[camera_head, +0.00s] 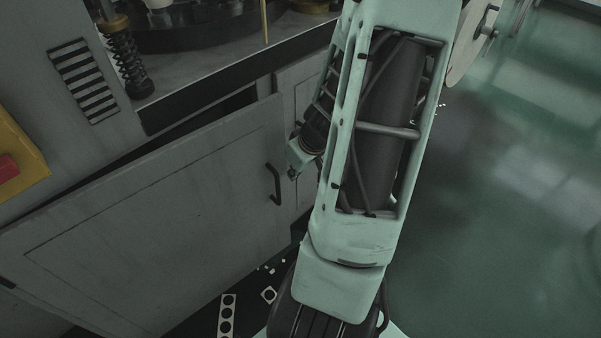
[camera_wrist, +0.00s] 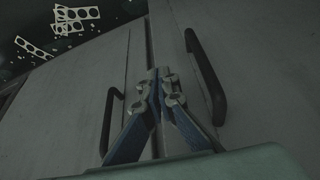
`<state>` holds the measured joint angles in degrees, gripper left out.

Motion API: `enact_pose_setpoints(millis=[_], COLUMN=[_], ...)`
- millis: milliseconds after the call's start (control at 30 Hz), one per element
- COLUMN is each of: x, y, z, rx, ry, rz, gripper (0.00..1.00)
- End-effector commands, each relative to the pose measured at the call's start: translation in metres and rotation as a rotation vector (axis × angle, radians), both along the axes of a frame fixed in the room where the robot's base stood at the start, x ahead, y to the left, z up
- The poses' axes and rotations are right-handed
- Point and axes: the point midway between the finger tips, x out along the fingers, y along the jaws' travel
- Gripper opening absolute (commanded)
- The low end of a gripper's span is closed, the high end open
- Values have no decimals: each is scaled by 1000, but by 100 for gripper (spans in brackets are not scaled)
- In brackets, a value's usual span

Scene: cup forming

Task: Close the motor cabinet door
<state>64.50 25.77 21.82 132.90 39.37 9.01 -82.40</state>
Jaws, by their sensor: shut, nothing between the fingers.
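In the head view, a large grey cabinet door (camera_head: 150,220) with a black bar handle (camera_head: 275,185) stands ajar. A dark gap shows along its top edge. A second grey panel (camera_head: 296,85) is beside it, partly hidden by my arm. In the wrist view, two grey door panels meet at a seam. One black handle (camera_wrist: 206,76) is on the right panel and another handle (camera_wrist: 108,120) is on the left panel. My gripper (camera_wrist: 160,76) is shut and empty in front of the seam, between the handles. I cannot tell whether it touches a panel. My arm hides its fingertips in the head view.
White perforated strips (camera_head: 227,316) and small scraps lie on the dark floor below the door. A yellow box with a red button (camera_head: 8,168) is at the left edge. Open green floor (camera_head: 510,200) lies to the right. A machine table (camera_head: 215,65) is above the door.

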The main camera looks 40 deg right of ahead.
Motion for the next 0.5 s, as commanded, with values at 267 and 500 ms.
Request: enact_pose_setpoints(millis=[267, 500], x=[20, 24], y=[0, 0], z=[1, 0], rx=[1, 1], ry=[1, 1], rz=[0, -1], gripper=[0, 0])
